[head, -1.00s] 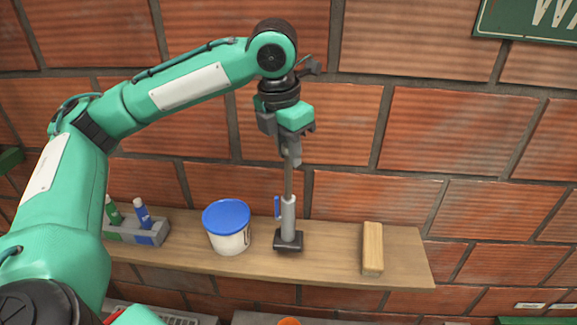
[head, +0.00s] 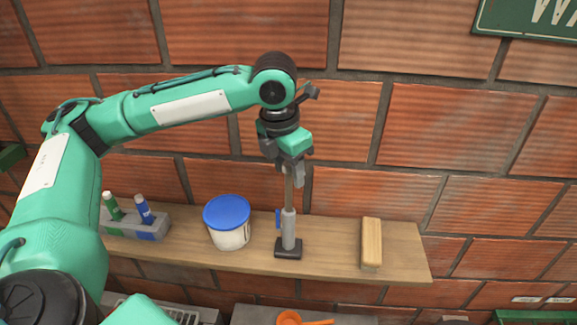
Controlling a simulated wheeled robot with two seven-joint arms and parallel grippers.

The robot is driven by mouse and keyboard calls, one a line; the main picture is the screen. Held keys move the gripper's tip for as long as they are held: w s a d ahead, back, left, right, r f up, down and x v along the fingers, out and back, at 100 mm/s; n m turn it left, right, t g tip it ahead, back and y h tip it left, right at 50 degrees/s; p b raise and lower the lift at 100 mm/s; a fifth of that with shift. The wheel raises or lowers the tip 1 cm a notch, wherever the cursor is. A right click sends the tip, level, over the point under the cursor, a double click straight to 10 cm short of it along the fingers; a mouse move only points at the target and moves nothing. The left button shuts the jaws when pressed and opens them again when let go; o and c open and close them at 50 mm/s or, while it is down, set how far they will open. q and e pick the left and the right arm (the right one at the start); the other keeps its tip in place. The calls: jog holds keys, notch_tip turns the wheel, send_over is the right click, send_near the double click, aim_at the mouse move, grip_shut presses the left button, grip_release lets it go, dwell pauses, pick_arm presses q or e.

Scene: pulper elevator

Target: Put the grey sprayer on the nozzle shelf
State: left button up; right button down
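The grey sprayer (head: 289,231) has a dark square foot, a grey body, a small blue part on its left side and a thin stem. It stands upright on the wooden nozzle shelf (head: 330,262), between the bucket and the wooden block. My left gripper (head: 293,180) points down at the top of the stem. One finger shows just right of the stem, apart from it; the other finger is mostly hidden. The gripper looks open around the stem. My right gripper is not in view.
A white bucket with a blue lid (head: 228,222) stands left of the sprayer. Further left, a grey holder (head: 146,229) carries a green and a blue bottle. A wooden block (head: 371,243) is to the right. An orange tool (head: 291,318) lies below. Brick wall rises behind.

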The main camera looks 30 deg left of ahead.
pick_arm(q)
jog(key=shift+r, duration=0.1)
jog(key=shift+r, duration=0.3)
notch_tip(320, 180, up, 11)
jog(key=s+b, duration=0.1)
jog(key=b, duration=0.1)
jog(key=shift+s+a+r, duration=0.2)
jog(key=shift+s+a, duration=0.1)
jog(key=shift+s, duration=0.05)
